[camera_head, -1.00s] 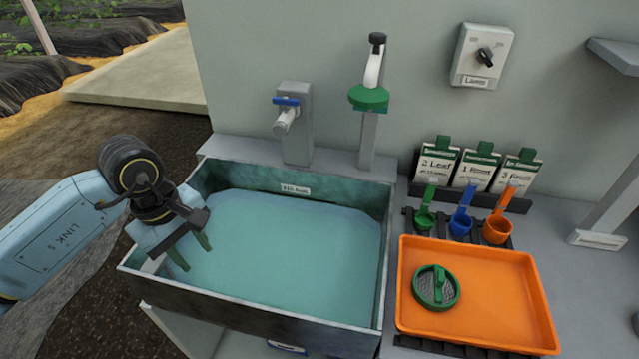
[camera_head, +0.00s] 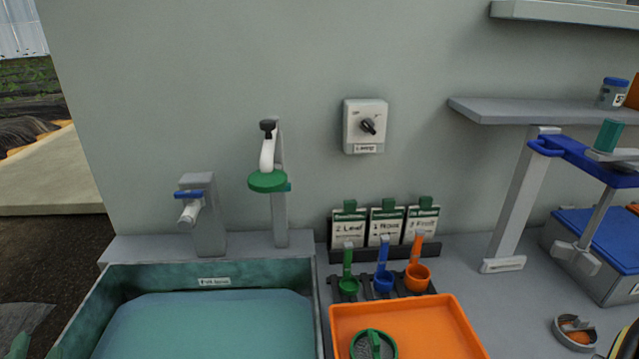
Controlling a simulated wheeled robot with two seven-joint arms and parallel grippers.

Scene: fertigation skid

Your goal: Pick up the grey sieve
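A round grey ring-shaped piece (camera_head: 575,332) with a bar across it lies on the grey counter at the lower right; it looks like the grey sieve, and orange shows inside its rim. Another round sieve, with a green rim and handle (camera_head: 374,345), lies in the orange tray (camera_head: 455,335), cut off by the bottom edge. The green fingertips of my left gripper (camera_head: 32,349) show at the bottom left corner by the basin, apart and with nothing seen between them, far from the grey piece. A dark, yellow-edged part at the right edge looks like my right arm; its gripper is not visible.
A water-filled basin (camera_head: 75,310) stands at the left, with a blue-handled tap (camera_head: 200,215) behind it. Counter left of the grey piece is clear.

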